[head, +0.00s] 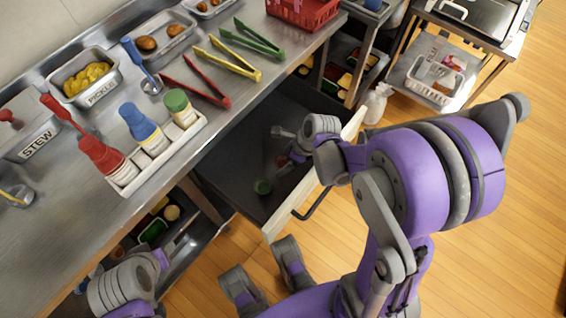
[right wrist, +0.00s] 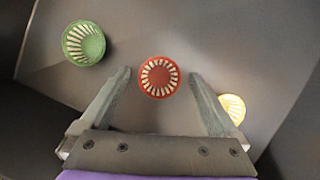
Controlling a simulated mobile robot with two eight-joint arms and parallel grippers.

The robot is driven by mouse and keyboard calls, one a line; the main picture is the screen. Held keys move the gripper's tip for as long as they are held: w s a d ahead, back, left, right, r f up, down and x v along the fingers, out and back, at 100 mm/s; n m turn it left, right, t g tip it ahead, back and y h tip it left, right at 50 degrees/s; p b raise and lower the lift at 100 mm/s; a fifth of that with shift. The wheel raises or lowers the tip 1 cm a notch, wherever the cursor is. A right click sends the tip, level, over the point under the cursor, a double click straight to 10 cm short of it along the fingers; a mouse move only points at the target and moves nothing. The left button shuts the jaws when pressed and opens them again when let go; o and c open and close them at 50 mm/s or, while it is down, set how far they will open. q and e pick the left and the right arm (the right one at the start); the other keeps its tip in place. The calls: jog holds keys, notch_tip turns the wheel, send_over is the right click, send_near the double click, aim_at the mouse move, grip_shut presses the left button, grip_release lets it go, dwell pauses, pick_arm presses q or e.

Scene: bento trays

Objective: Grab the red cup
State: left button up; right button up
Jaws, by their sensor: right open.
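The red cup (right wrist: 159,77) shows from above in the right wrist view, a round ribbed piece on the dark drawer floor. My right gripper (right wrist: 160,75) is open, with one finger on each side of the red cup and a visible gap to both. I cannot tell how far above the cup the fingertips are. In the head view my right gripper (head: 284,146) reaches into the open drawer, and its arm hides most of the red cup. My left arm shows at the lower left of the head view, but the state of its gripper is unclear.
A green cup (right wrist: 83,43) lies left of the red one, and a yellow cup (right wrist: 232,108) is partly hidden behind the right finger. The open drawer (head: 222,165) has a pale front wall. The counter above holds bottles, tongs and food trays.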

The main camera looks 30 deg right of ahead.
jog(key=shift+c, duration=0.3)
jog(key=c, duration=1.4)
jog(key=shift+o, duration=0.2)
jog(key=shift+r, duration=0.1)
